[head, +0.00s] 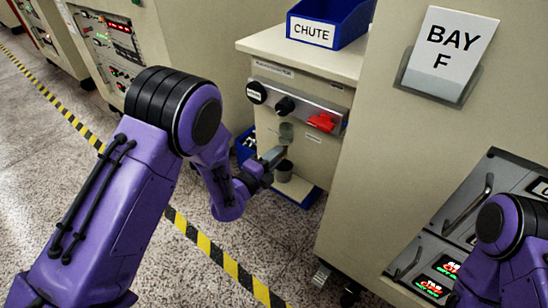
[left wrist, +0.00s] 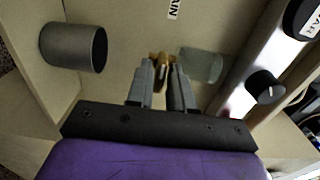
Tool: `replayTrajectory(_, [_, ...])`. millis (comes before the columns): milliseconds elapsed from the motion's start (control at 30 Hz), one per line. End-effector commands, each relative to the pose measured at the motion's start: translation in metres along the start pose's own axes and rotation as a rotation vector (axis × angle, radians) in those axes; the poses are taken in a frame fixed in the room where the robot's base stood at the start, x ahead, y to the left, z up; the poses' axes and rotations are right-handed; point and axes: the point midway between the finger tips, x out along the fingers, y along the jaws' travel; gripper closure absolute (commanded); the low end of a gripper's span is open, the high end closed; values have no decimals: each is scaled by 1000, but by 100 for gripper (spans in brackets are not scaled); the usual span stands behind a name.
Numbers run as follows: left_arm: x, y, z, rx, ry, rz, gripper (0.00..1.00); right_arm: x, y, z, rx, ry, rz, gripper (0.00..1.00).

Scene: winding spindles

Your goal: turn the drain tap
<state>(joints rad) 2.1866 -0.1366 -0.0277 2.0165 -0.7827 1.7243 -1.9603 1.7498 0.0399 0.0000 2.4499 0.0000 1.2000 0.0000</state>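The brass drain tap (left wrist: 161,57) shows in the left wrist view, under a label partly reading "AIN" on the cabinet front. My left gripper (left wrist: 161,68) has its two grey fingers close together, one on each side of the tap's handle, and looks shut on it. In the head view my left gripper (head: 274,156) reaches the front of the beige cabinet (head: 318,155), and the tap is hidden behind the fingers. My right gripper is out of view.
Above the tap are a translucent cylinder (head: 286,132), a black knob (head: 285,105), a round labelled part (head: 256,93) and a red handle (head: 322,122). A blue CHUTE bin (head: 331,22) sits on top. The Bay F cabinet (head: 385,150) stands close on the right.

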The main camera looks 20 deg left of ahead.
Motion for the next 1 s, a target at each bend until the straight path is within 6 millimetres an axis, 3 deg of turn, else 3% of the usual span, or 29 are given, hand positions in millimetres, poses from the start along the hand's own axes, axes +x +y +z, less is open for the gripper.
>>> replayTrajectory(167, [0,0,0,-1,-1,1,79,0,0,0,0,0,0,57])
replayTrajectory(267, [0,0,0,-1,-1,1,100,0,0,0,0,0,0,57])
replayTrajectory(667, [0,0,0,-31,-1,0,100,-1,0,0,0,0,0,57])
replayTrajectory(1000, [0,-1,0,-243,-1,-1,100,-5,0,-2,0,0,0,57])
